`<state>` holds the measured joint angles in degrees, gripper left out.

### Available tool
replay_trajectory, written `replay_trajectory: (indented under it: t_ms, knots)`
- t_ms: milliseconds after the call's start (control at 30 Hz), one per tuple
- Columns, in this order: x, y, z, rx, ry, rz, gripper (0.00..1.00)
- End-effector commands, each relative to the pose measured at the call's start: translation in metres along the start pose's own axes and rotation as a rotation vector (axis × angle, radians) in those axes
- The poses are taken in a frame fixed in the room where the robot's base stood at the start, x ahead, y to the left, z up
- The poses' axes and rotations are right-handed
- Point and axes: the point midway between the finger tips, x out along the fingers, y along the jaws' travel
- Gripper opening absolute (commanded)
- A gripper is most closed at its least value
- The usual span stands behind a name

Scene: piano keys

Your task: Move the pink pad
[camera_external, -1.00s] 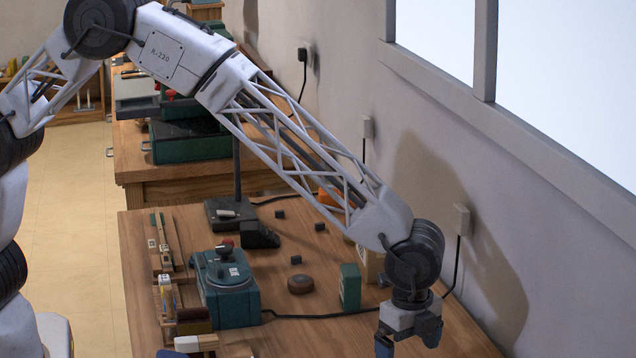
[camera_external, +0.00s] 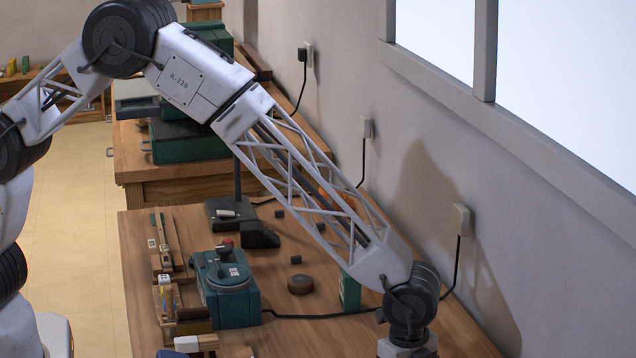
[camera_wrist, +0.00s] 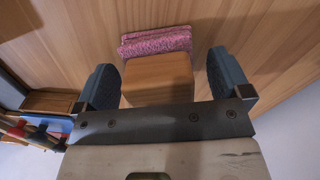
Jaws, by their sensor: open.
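A pink pad (camera_wrist: 156,42) with a speckled, textured surface shows in the wrist view, at the top middle. It lies against or just beyond a brown wooden block (camera_wrist: 158,77); I cannot tell if they are joined. My gripper (camera_wrist: 160,78) is open, with one blue finger on each side of the wooden block and a gap on both sides. The pad is beyond the fingertips. In the external view only my wrist shows at the bottom edge; the fingers and the pad are out of frame there.
A teal machine (camera_external: 226,288) stands left on the bench, with a round brown disc (camera_external: 300,285) and a green box (camera_external: 349,291) right of it. A black cable (camera_external: 325,316) runs across the bench. Wooden trays and tools (camera_external: 166,245) line the left edge. The wall is close on the right.

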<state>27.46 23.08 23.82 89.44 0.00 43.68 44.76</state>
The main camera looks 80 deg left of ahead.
Motion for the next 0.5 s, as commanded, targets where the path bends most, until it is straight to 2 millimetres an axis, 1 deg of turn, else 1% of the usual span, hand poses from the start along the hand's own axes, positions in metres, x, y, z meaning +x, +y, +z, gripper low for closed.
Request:
replay_trajectory:
  t_ms: [333, 367, 500]
  knots:
    - [0.0028, 0.0, 0.0, 0.0, 0.0, 0.0, 0.96]
    - [0.0028, 0.0, 0.0, 0.0, 0.0, 0.0, 0.94]
    - [0.0027, 0.0, 0.0, 0.0, 0.0, 0.0, 0.73]
